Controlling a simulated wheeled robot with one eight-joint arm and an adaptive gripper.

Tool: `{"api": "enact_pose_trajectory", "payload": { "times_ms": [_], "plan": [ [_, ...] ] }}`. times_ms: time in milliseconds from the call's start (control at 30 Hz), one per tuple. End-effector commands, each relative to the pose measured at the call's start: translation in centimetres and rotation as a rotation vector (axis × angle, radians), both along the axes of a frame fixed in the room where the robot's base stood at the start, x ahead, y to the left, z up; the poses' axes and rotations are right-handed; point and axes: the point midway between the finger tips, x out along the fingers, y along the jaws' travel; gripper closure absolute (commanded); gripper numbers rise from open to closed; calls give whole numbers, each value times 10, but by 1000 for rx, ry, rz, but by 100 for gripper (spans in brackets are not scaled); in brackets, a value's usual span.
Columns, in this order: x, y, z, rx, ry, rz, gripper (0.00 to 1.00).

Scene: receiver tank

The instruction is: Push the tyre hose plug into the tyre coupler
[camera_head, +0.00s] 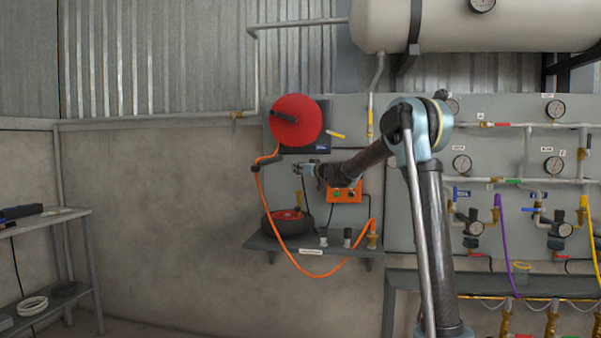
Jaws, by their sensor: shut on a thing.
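My gripper (301,169) reaches left in front of the grey wall panel, below the red hose reel (296,122). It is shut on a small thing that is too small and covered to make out. A brass-coloured fitting (298,198) shows just below the fingers, above the black tyre (287,224); I cannot tell whether it touches the gripper. An orange hose (320,277) runs from the reel, hangs in a loop below the shelf and rises to a brass end piece (373,241) at the shelf's right end. I cannot tell the plug from the coupler for certain.
The wall shelf (283,244) carries the tyre and several small dark fittings. An orange box (344,194) is on the panel behind my arm. Gauges, valves, and purple (506,235) and yellow (590,235) hoses crowd the right. A rack (45,222) stands at far left.

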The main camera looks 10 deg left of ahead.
Motion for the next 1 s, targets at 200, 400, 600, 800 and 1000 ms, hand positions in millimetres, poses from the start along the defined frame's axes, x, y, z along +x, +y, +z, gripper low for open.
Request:
{"api": "enact_pose_trajectory", "payload": {
  "times_ms": [200,400,600,800,1000],
  "plan": [
    [0,0,0,0,0,0,100],
    [0,0,-6,0,0,0,100],
    [1,0,-19,-1,1,0,100],
    [1,0,-35,-1,1,0,100],
    [1,0,-44,-1,1,0,100]
  ]
}}
